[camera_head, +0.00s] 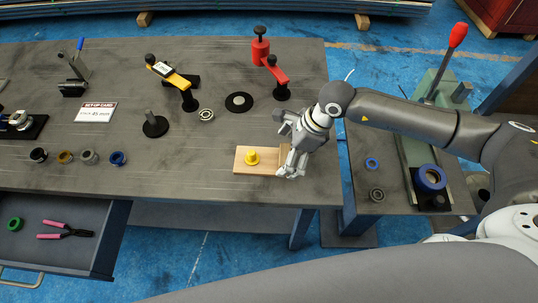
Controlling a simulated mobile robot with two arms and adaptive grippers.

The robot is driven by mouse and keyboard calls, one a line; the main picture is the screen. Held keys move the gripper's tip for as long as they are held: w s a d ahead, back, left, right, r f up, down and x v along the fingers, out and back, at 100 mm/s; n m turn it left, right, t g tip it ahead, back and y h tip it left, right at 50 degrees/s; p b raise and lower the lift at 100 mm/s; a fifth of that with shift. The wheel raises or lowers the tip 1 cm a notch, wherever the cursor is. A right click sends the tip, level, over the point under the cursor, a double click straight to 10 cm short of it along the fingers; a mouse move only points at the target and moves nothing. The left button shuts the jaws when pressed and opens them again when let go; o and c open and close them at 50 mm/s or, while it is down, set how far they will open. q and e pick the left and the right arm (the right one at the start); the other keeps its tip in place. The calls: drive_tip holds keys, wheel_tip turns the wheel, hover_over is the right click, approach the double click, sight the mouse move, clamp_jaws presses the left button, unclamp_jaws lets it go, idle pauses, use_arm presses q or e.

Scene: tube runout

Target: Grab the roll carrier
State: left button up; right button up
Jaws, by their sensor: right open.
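My right gripper (290,172) comes in from the right and points down at the right end of a pale wooden block (243,167). The gripper is open and hides part of that end. A yellow round piece (251,157) sits on the block's left half. No part is labelled as the roll carrier, so I cannot tell which one it is. A red arm with black knobs (274,72) and a yellow arm with a small display (173,77) stand farther back on the table. My left gripper is not in view.
The grey table (200,180) has bare room left of the block. A red cylinder (261,48), a black disc (239,102), a metal ring (206,115), a set-up card (96,112) and several small rings stand around. An open drawer (60,262) holds pink-handled pliers. A red-knobbed lever press (445,70) stands right.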

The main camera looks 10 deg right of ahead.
drive_tip(key=shift+x, duration=1)
drive_tip(key=shift+a+f, duration=0.1)
drive_tip(key=shift+a, duration=0.05)
drive_tip(key=c, duration=1.1)
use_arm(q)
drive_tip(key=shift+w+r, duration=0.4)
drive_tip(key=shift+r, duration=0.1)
use_arm(e)
drive_tip(key=shift+c, duration=0.2)
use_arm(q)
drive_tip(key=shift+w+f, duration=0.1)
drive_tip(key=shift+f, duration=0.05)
